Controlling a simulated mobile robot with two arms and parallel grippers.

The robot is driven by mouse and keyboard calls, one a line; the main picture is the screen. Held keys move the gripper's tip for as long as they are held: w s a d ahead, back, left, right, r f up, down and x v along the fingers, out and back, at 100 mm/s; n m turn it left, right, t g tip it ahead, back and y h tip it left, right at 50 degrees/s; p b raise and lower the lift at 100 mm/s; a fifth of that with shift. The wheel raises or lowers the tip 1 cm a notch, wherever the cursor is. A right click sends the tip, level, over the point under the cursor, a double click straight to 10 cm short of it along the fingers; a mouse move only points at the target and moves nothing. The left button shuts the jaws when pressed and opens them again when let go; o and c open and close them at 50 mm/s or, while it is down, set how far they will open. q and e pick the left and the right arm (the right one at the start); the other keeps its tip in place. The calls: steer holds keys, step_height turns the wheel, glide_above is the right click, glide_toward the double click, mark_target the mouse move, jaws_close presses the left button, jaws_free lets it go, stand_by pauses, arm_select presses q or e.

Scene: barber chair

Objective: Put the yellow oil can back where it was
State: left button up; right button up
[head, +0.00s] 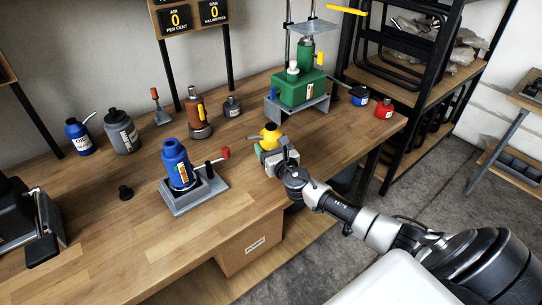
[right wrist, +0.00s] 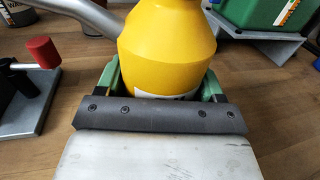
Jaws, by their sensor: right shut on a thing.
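The yellow oil can (head: 271,134) is near the front edge of the wooden workbench, between a blue device on a grey base and a green machine. My right gripper (head: 268,150) is shut on it. In the right wrist view the yellow oil can (right wrist: 165,48) is upright between the green fingers of my right gripper (right wrist: 165,88), with its grey spout reaching to the upper left. Its lower part is hidden behind the gripper. I cannot tell whether it touches the bench. My left gripper is not in view.
The blue device (head: 178,165) on its grey base, with a red-knobbed lever (head: 225,153), is left of the can. The green machine (head: 299,88) stands behind right. The front left bench (head: 130,240) is clear.

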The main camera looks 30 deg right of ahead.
steer(key=shift+f+b, duration=0.35)
steer(key=shift+f, duration=1.05)
steer(key=shift+f, duration=0.2)
steer(key=o, duration=1.3)
steer(key=shift+c, duration=0.2)
steer(key=shift+r, duration=0.25)
steer(key=shift+s+f, duration=0.1)
steer(key=shift+s, duration=0.3)
steer(key=s, duration=0.3)
steer(key=s+a, duration=0.1)
steer(key=s, duration=0.7)
steer(key=shift+s+a, duration=0.1)
steer(key=shift+a, duration=0.25)
